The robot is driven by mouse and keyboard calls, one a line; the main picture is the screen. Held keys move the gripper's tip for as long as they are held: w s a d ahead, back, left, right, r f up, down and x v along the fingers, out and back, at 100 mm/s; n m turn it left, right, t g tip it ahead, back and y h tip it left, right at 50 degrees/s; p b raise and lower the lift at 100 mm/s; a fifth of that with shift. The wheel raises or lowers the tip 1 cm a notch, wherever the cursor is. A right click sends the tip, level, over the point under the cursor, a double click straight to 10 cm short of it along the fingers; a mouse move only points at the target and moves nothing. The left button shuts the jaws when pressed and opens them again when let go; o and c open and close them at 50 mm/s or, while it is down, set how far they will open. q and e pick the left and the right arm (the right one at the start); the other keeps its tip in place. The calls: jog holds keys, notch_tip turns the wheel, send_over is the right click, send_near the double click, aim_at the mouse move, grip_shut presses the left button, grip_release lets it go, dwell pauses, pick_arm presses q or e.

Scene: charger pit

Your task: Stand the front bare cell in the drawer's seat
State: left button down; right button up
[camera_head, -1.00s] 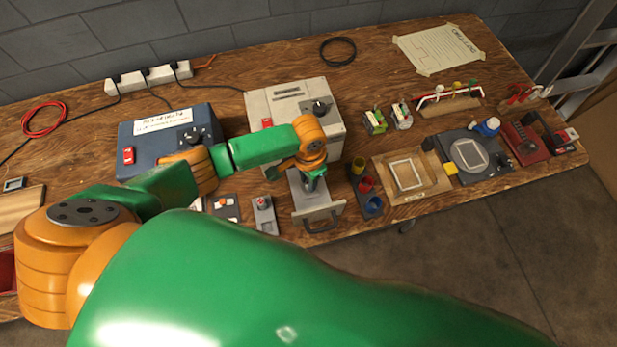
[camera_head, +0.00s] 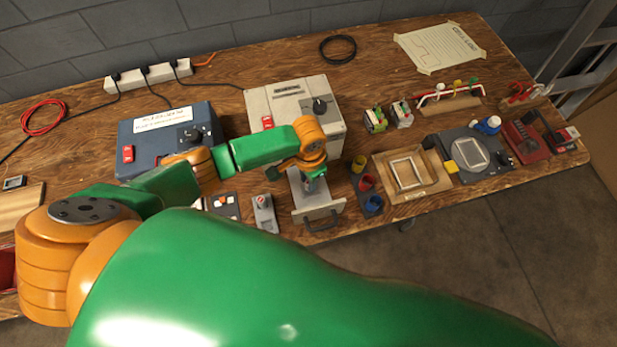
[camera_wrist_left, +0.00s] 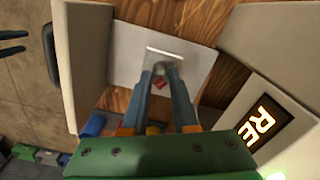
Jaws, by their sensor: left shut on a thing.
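The drawer (camera_head: 300,203) stands open at the front of the pale grey box, its handle (camera_head: 321,222) facing the table's front edge. My left gripper (camera_head: 314,188) points down inside the drawer. In the left wrist view its fingertips (camera_wrist_left: 163,70) are closed on a small silvery cell (camera_wrist_left: 160,67), low over the drawer's bare grey floor (camera_wrist_left: 130,50). The fingers hide most of the cell and any seat under it, so I cannot tell whether it touches. A small red patch (camera_wrist_left: 158,84) shows between the fingers. Two dark fingers of my right gripper (camera_wrist_left: 12,43) stand apart at the left edge.
The pale grey box (camera_head: 330,130) rises right behind the drawer. A dark holder with yellow, red and blue cups (camera_head: 366,183) stands close to its right. A small grey block (camera_head: 264,213) and a blue-grey power unit (camera_head: 150,147) are to the left.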

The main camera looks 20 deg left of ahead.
pick_arm(q)
jog(key=shift+f, duration=0.1)
jog(key=c, duration=0.6)
grip_release()
notch_tip(320, 180, up, 7)
jog(key=p, duration=0.8)
